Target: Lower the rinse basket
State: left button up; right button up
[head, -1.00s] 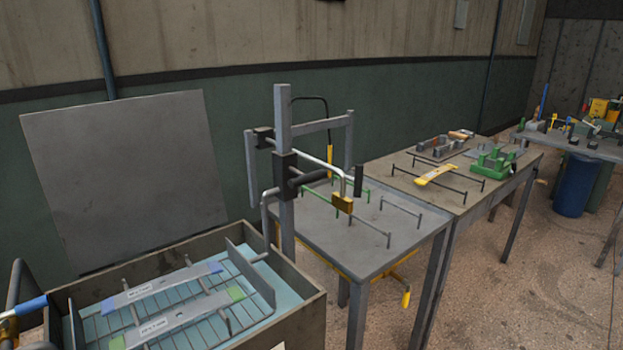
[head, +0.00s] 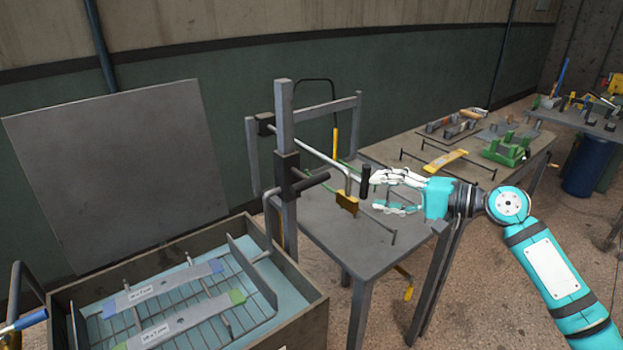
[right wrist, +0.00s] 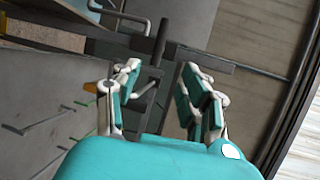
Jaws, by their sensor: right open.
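The rinse basket (head: 253,272), a wire rack with grey end plates, sits inside the open tank (head: 318,312) at lower left. Two labelled bars lie across it, one with blue ends and one with green. Beside the tank stands a grey post (head: 284,130) with a black sliding block and side grip (head: 312,182). A metal rod runs from the post to an upright black handle (head: 366,181). My right gripper (head: 373,191) is open, its fingers pointing left close to this handle. The right wrist view shows its spread fingers (right wrist: 160,76). My left gripper is out of view.
Behind is a grey table (head: 322,235) with low wire stands. A second table (head: 410,180) holds a yellow strip (head: 445,161) and a green fixture (head: 507,150). A raised grey panel (head: 115,175) stands behind the tank.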

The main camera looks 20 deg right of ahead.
aim_at(315, 185)
jog(key=p+x, duration=0.5)
jog(key=x, duration=1.1)
jog(key=shift+d, duration=0.1)
jog(key=shift+w+a+f, duration=0.25)
jog(key=shift+w+a, duration=0.15)
jog(key=shift+w, duration=0.05)
grip_shut()
jog(key=shift+f, duration=0.1)
jog(key=shift+f, duration=0.1)
